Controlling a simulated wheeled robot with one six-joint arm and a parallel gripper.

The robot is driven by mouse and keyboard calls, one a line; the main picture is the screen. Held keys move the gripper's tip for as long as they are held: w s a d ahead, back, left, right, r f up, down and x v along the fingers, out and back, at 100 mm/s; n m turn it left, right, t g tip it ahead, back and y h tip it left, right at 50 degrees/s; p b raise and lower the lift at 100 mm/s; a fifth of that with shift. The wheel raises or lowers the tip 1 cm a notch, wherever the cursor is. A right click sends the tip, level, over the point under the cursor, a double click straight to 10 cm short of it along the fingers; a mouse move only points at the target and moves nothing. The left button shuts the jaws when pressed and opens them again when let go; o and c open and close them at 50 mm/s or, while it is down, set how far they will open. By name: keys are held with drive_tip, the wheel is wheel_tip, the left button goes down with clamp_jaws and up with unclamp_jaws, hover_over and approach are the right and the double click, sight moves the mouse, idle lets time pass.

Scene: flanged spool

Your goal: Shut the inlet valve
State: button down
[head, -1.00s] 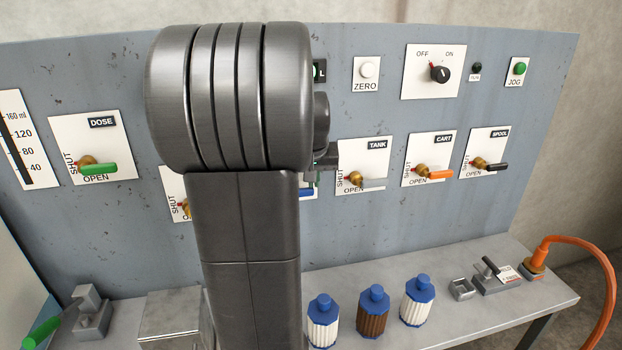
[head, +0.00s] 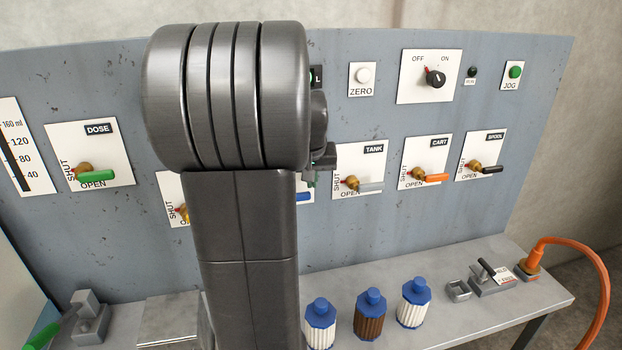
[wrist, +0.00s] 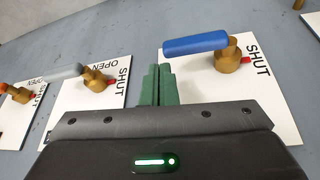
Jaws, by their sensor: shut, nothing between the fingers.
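No label reading inlet is visible. A blue-handled valve (wrist: 196,45) on a white plate is at the upper right of the wrist view; its handle reaches left from a brass body, away from the word SHUT. In the head view only the end of a blue handle (head: 304,197) shows beside my arm, level and pointing right. Another valve plate (head: 172,208) to its left is also mostly hidden by my arm. My gripper (wrist: 157,85) has its green fingers together and empty, appearing just below the blue handle's tip. I cannot tell whether they touch.
The grey-handled TANK valve (head: 370,187), orange CART valve (head: 436,178) and black SPOOL valve (head: 492,169) lie to the right. The green DOSE valve (head: 96,176) is at left. Several blue-capped bottles (head: 370,315) stand on the bench (head: 470,320). An orange hose (head: 590,255) is at right.

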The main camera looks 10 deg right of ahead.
drive_tip(key=s+d+r+b, duration=0.1)
drive_tip(key=s+d+r, duration=0.2)
drive_tip(key=d+r, duration=0.4)
drive_tip(key=shift+s+d, duration=0.2)
drive_tip(key=shift+d, duration=0.35)
